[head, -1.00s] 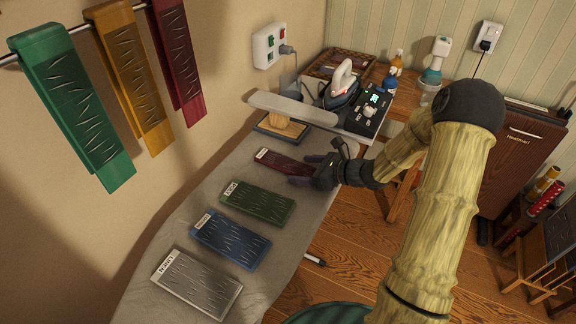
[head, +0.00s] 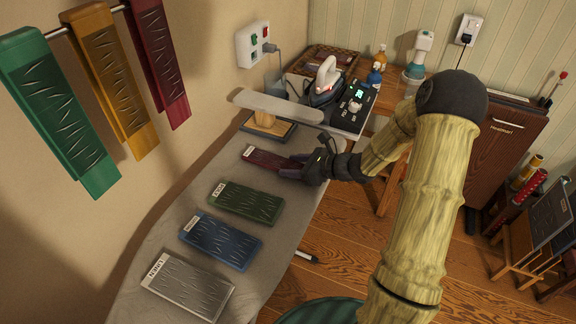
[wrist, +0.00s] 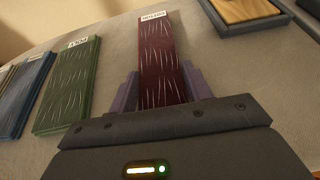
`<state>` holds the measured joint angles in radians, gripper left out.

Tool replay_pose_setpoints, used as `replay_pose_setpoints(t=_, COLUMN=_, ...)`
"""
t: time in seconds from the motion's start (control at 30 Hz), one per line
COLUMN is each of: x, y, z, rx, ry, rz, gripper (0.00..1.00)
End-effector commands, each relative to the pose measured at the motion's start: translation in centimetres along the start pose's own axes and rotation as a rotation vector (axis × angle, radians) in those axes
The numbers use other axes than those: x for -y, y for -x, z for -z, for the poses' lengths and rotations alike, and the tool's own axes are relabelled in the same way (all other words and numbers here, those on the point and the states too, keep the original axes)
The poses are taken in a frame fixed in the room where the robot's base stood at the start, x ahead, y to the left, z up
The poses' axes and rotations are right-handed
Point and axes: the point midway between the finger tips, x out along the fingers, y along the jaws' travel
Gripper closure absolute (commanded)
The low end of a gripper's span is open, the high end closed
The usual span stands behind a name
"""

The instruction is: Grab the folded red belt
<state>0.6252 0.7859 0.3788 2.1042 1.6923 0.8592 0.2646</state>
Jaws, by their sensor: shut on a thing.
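The folded red belt (head: 262,158) is a dark red, flat strip with pale slash marks and a white label at its far end. It lies on the grey padded board (head: 170,215), past the green piece. In the wrist view the red belt (wrist: 160,60) runs straight out from between the purple fingers. My gripper (head: 296,168) is shut on the near end of the belt, one finger on each side (wrist: 158,90). The belt looks to be still on or very close to the board; I cannot tell whether it is lifted. Its nearest end is hidden by the gripper body.
Green (head: 243,202), blue (head: 220,241) and grey (head: 188,287) labelled pieces lie in a row on the board. A wooden block on a dark tray (head: 287,132) is beyond the belt. A narrow padded arm (head: 278,106) and an iron (head: 325,82) stand behind. Long strips (head: 60,112) hang left.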

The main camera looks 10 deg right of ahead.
Motion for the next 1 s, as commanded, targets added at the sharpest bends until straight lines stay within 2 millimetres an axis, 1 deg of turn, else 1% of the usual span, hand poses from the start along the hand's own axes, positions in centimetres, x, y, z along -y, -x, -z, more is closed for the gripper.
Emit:
replay_pose_setpoints(t=0.17, x=0.1, y=1.1, z=-2.5, rx=0.000, ry=0.006, rz=0.003, gripper=0.73)
replay_pose_setpoints(t=0.4, x=0.0, y=2.9, z=-6.9, rx=0.000, ry=0.007, rz=0.002, gripper=0.73)
replay_pose_setpoints(t=0.5, x=0.0, y=3.3, z=-8.1, rx=0.000, ry=0.004, rz=0.001, gripper=0.73)
replay_pose_setpoints(t=0.63, x=0.0, y=3.6, z=-8.7, rx=0.000, ry=0.002, rz=0.000, gripper=0.73)
replay_pose_setpoints(t=1.0, x=0.0, y=3.6, z=-8.7, rx=0.000, ry=0.001, rz=0.000, gripper=0.73)
